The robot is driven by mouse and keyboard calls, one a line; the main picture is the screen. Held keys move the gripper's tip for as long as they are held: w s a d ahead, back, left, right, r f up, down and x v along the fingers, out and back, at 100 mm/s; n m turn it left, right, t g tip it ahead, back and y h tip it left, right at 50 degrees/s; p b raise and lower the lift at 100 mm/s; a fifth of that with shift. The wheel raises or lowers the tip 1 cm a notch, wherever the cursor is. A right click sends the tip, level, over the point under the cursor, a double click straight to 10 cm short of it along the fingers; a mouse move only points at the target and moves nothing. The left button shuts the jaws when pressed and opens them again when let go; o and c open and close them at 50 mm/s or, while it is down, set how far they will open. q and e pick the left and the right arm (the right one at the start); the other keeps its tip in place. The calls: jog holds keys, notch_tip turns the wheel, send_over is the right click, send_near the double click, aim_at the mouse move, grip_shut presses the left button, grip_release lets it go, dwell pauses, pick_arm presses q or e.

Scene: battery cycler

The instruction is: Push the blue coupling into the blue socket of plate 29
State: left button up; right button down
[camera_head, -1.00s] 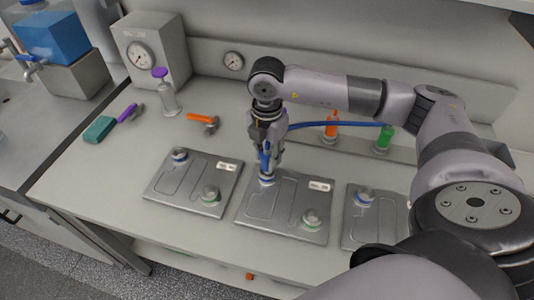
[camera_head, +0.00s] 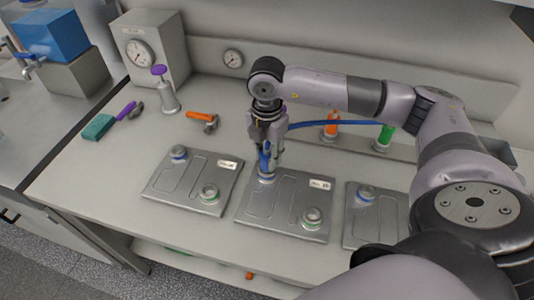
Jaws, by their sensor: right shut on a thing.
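My right gripper (camera_head: 266,146) points down and is shut on the blue coupling (camera_head: 264,161), which has a blue hose (camera_head: 340,124) running off to the right. The coupling stands upright at the blue-ringed socket (camera_head: 267,178) on the back left corner of the middle plate (camera_head: 265,213). The gripper and coupling hide much of this socket, and I cannot tell how deep the coupling sits. The plate's label (camera_head: 320,184) is too small to read surely. My left gripper is not in view.
Similar plates lie left (camera_head: 170,190) and right (camera_head: 353,230) of the middle one. An orange coupling (camera_head: 331,127) and a green coupling (camera_head: 383,139) stand behind.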

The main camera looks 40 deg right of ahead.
jog(key=shift+f+b, duration=0.5)
jog(key=shift+f, duration=0.1)
jog(key=shift+r, duration=0.1)
jog(key=c, duration=1.1)
grip_release()
jog(key=shift+o, duration=0.3)
jog(key=o, duration=0.3)
